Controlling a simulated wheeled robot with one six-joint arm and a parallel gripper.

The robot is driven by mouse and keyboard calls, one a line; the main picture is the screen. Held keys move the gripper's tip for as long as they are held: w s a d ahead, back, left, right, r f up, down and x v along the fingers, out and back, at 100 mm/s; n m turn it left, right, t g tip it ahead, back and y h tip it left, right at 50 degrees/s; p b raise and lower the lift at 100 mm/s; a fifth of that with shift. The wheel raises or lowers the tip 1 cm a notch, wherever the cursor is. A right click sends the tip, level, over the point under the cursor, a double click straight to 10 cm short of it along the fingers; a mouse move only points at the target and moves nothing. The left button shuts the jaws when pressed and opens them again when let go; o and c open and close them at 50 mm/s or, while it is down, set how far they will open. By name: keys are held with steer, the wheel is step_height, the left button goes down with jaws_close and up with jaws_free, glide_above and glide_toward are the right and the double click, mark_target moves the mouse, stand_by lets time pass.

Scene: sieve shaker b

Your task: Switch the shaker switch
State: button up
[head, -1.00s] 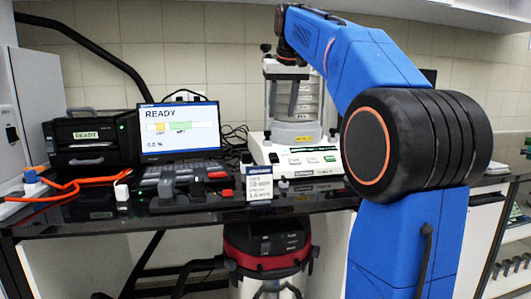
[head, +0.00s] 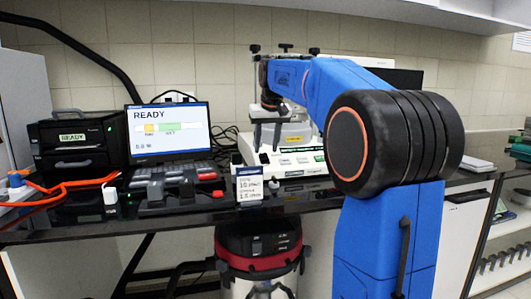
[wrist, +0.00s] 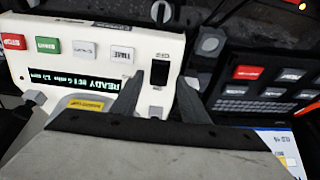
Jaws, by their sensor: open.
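The shaker (head: 285,162) stands on the bench, with a white base and a clear sieve column mostly hidden behind my arm. In the wrist view its white panel (wrist: 108,70) has a lit green READY display and a row of buttons. The shaker switch (wrist: 160,73) is a small black rocker at the panel's right end, beside an upside-down marking that seems to read OFF. My gripper (wrist: 158,92) is open and empty, with its two fingers pointing toward the switch from either side. I cannot tell whether they touch the panel. The gripper (head: 268,134) hangs over the shaker base in the head view.
A monitor (head: 168,130) reading READY and a dark keypad unit (head: 170,185) stand left of the shaker. A small printed sign (head: 249,186) stands at the bench front. A black printer-like box (head: 82,140) is farther left.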

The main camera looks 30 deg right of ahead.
mark_target(265, 158)
steer(key=shift+x, duration=1.6)
jaws_close()
steer(key=shift+s+a+f+t+h, duration=0.1)
steer(key=shift+s+t+h, duration=0.1)
steer(key=shift+t, duration=0.6)
steer(key=shift+s+f+t+h, duration=0.1)
steer(key=shift+s+t+h, duration=0.1)
steer(key=shift+t, duration=0.6)
jaws_free()
